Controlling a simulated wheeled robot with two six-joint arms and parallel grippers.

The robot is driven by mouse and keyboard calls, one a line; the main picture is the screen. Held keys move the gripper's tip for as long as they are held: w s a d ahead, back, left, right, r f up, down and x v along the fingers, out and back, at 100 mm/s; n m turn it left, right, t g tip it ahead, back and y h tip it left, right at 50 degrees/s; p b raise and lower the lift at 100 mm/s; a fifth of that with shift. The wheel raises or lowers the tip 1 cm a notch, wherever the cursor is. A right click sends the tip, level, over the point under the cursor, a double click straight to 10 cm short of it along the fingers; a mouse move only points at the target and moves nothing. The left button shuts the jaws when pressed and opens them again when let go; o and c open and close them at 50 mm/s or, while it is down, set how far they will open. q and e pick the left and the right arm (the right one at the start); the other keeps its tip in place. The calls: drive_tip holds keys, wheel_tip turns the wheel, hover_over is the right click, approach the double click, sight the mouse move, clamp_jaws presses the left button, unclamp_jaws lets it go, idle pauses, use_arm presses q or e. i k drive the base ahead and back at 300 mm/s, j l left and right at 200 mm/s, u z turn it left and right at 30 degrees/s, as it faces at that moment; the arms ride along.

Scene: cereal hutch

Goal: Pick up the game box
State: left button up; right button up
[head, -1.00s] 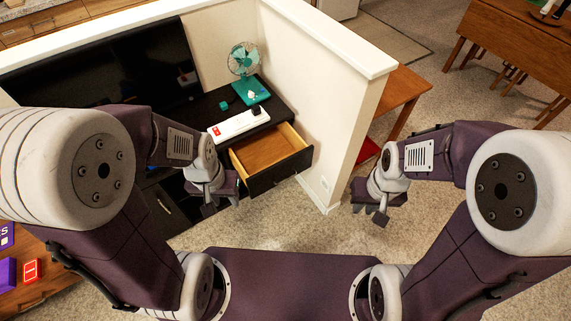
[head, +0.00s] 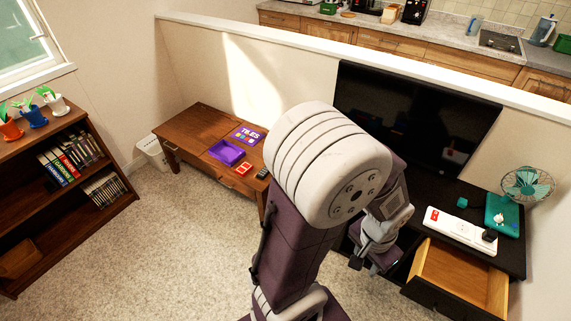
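A flat purple box with white lettering that looks like "TILES" (head: 247,134) lies on the brown wooden table at the left. It looks like the game box or its lid. An open purple tray (head: 227,152) lies just in front of it. My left gripper (head: 372,263) hangs to the right of that table, beside the black TV stand and well apart from the purple box. Its fingers are small and partly hidden, so I cannot tell whether it is open. My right gripper is out of view.
Red cards or small boxes (head: 243,170) and a dark remote (head: 262,173) share the wooden table (head: 190,128). An open drawer (head: 460,278) juts from the TV stand near my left gripper. A bookshelf (head: 75,190) stands left. Carpet (head: 185,235) between is clear.

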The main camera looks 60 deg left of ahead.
sight(226, 152)
drive_tip(key=u, duration=2.55)
drive_tip(key=i+j+u, duration=0.25)
drive_tip(key=i, duration=0.85)
drive_tip(key=i+u, duration=0.25)
drive_tip(key=i, duration=0.9)
